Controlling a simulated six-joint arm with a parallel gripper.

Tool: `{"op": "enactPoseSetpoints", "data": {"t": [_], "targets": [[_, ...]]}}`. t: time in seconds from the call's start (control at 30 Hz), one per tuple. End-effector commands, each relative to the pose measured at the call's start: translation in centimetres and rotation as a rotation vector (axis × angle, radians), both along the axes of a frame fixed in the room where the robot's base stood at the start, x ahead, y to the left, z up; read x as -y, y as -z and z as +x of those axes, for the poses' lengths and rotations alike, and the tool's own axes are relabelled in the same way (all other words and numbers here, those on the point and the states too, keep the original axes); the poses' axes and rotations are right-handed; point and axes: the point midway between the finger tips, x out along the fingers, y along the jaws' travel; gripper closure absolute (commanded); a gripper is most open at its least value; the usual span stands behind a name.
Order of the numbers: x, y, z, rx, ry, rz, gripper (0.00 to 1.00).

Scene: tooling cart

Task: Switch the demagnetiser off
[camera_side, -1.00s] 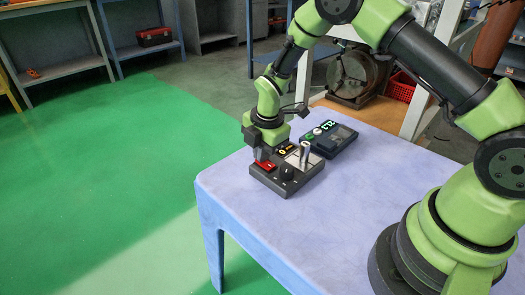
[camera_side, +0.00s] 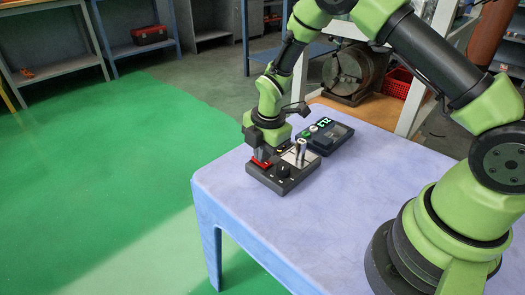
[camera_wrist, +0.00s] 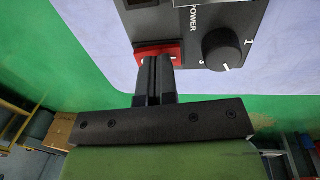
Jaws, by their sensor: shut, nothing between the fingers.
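The demagnetiser is a dark grey box (camera_side: 284,182) near the far left edge of the table, with a red rocker switch (camera_side: 260,163), a black knob and an upright silver post on top. In the wrist view the red switch (camera_wrist: 172,49) lies beside the black knob (camera_wrist: 222,50) and the lettering POWER. My gripper (camera_wrist: 157,60) is shut and empty. Its fingertips are at the red switch and cover part of it and its markings. Whether they touch or press it I cannot tell. In the side view my gripper (camera_side: 260,157) stands over that end of the box.
A second dark device (camera_side: 327,136) with a lit green display stands just behind the box. The pale blue table (camera_side: 330,215) is clear in front of and right of the box. Shelves, a red toolbox (camera_side: 150,35) and a red crate (camera_side: 399,84) are further back.

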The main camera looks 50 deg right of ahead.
Motion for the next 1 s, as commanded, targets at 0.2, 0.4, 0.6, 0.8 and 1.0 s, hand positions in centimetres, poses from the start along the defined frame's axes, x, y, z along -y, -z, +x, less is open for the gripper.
{"op": "enactPoseSetpoints", "data": {"t": [0.2,0.4,0.6,0.8,1.0], "targets": [[0.0,-1.1,-0.1,0.003,0.0,0.0,1.0],[0.0,-5.1,-0.6,0.006,0.0,0.0,1.0],[0.0,-9.7,-1.3,0.007,0.0,0.0,1.0],[0.0,-12.8,-1.7,0.003,0.0,0.0,1.0],[0.0,-13.9,-1.9,0.001,0.0,0.0,1.0]]}}
